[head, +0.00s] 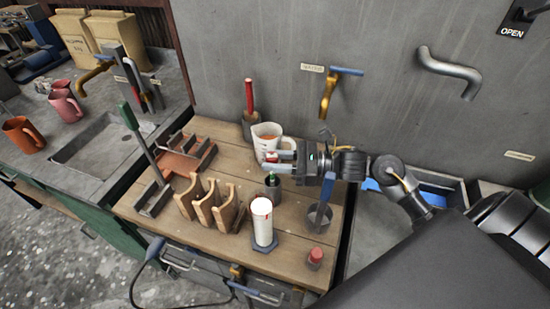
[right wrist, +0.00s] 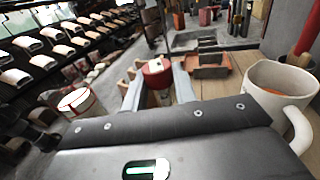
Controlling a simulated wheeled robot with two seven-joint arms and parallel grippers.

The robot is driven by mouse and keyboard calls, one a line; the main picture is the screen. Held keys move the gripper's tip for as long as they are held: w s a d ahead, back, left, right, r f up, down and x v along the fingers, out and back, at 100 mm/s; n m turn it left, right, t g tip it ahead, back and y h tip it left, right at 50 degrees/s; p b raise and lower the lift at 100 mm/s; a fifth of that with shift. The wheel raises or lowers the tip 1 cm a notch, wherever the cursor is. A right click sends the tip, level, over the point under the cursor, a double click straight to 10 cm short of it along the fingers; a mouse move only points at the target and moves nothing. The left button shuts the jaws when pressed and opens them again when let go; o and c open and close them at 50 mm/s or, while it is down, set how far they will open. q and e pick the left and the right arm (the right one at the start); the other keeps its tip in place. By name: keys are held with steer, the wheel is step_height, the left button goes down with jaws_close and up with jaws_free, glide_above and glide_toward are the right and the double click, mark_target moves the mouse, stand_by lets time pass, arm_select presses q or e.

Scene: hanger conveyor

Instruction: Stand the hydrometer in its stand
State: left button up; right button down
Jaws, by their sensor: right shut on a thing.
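My right gripper (head: 275,157) is shut on a slim, red-topped piece, apparently the hydrometer (right wrist: 157,72). The red top shows between the two fingers in the right wrist view. In the head view, a small dark round holder (head: 272,190), apparently the stand, is on the wooden bench right below the gripper. A pale and green part shows at the holder's mouth, under the fingers. I cannot tell whether the held piece is inside the holder or just above it. My left gripper is not in view.
A white mug (head: 267,132) with orange liquid is close behind the gripper. A white cylinder (head: 263,222) stands in front, and a wooden rack (head: 208,203) is to the left. A red rod (head: 249,97) stands behind.

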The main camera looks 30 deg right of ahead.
steer(key=shift+f, duration=0.2)
steer(key=c, duration=1.1)
jaws_free()
steer(key=shift+r, duration=0.1)
steer(key=shift+r, duration=0.15)
steer(key=b+v, duration=0.4)
steer(key=v, duration=0.8)
steer(key=shift+b, duration=0.35)
